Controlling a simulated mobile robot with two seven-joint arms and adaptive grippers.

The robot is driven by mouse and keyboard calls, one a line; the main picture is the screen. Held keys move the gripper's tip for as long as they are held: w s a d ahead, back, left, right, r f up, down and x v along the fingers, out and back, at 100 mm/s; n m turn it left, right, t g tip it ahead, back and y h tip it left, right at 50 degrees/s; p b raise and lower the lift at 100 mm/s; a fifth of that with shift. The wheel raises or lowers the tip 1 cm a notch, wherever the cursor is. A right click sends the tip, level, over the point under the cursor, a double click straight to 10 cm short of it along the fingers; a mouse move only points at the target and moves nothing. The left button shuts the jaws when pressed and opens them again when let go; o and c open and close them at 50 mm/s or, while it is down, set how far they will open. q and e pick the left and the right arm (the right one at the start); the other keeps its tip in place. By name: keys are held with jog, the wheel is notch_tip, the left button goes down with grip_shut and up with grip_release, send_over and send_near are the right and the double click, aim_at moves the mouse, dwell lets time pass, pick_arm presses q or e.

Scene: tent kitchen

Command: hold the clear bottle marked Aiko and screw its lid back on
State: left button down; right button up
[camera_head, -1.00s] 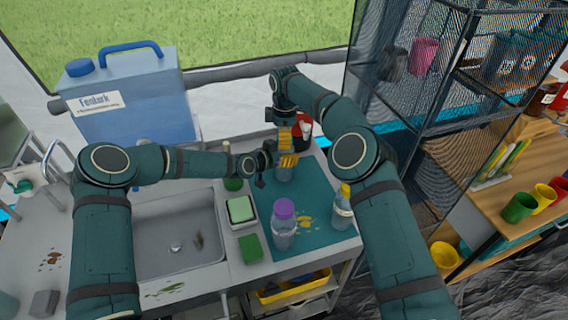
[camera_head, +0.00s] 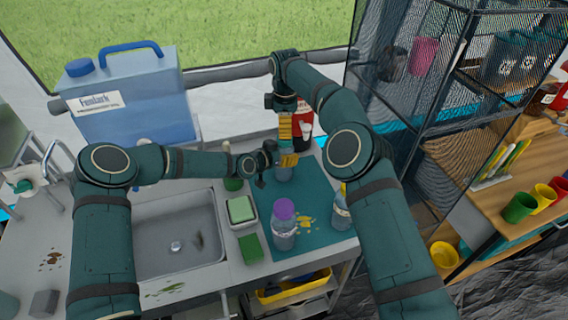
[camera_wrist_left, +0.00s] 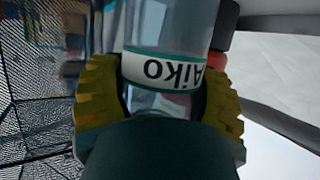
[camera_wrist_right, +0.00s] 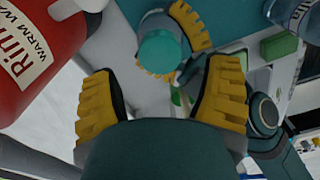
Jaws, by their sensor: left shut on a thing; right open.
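The clear bottle marked Aiko (camera_wrist_left: 170,70) is gripped in my left gripper (camera_head: 288,160). Its white label with a teal edge shows in the left wrist view. In the head view, the bottle's lower part (camera_head: 284,174) shows below the fingers, over the teal mat. The teal lid (camera_wrist_right: 160,51) sits at the top of the bottle in the right wrist view. I cannot tell how tightly it is seated. My right gripper (camera_wrist_right: 165,98) is open and empty, above the lid and apart from it; in the head view it is above my left gripper.
A red container (camera_wrist_right: 38,50) stands close behind the right gripper. A purple-lidded bottle (camera_head: 284,236) and another clear bottle (camera_head: 341,218), partly behind my right arm, stand on the mat (camera_head: 317,192). A green sponge (camera_head: 251,247), a soap dish (camera_head: 241,211) and the sink (camera_head: 160,245) lie left.

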jog(key=o, duration=0.4)
pick_arm(q)
grip_release()
jog(key=shift+a, duration=0.1)
jog(key=v, duration=1.2)
